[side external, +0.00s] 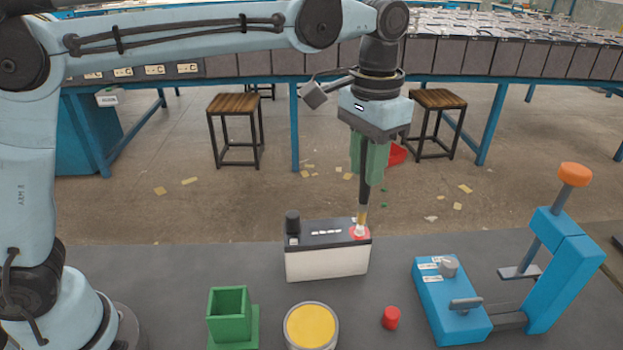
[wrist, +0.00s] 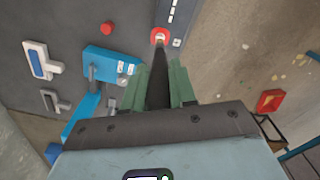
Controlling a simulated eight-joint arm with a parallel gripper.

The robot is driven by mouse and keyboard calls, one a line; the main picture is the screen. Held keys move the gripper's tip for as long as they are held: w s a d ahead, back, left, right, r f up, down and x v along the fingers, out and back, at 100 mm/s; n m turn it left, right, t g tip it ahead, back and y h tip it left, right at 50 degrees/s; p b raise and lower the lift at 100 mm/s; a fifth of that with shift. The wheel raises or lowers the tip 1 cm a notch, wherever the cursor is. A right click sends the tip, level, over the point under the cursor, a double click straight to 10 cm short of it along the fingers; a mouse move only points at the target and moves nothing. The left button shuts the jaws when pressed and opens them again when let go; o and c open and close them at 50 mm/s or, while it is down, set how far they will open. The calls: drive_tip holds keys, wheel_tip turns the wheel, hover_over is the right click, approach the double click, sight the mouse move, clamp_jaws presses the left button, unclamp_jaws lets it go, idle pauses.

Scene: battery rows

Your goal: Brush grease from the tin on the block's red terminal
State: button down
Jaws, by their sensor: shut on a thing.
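The battery block (side external: 326,262) is white with a black top and stands upright on the dark bench. Its red terminal (side external: 358,232) is at the right end of the top, and a black cap (side external: 292,222) stands at the left end. My gripper (side external: 369,170), with green fingers, is shut on a dark-handled brush (side external: 363,200). The brush points down, its tip at the red terminal; whether it touches I cannot tell. In the wrist view the brush (wrist: 159,85) runs between the fingers towards the red terminal (wrist: 160,36). The tin (side external: 311,326) of yellow grease stands open in front of the block.
A green square holder (side external: 230,312) stands left of the tin, empty as far as I see. A small red cap (side external: 391,317) lies right of the tin. A blue device (side external: 452,300) with an orange-knobbed lever (side external: 574,174) stands at the right. Stools are on the floor behind.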

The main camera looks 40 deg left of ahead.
drive_tip(key=shift+f, duration=0.5)
idle(0.8)
drive_tip(key=shift+s+a, duration=0.15)
idle(0.6)
drive_tip(key=shift+w+d, duration=0.3)
idle(0.6)
drive_tip(key=shift+s+a, duration=0.3)
idle(0.8)
drive_tip(key=shift+w+d, duration=0.3)
idle(0.7)
drive_tip(key=shift+s+a, duration=0.3)
idle(0.7)
drive_tip(key=shift+w+d, duration=0.15)
idle(0.7)
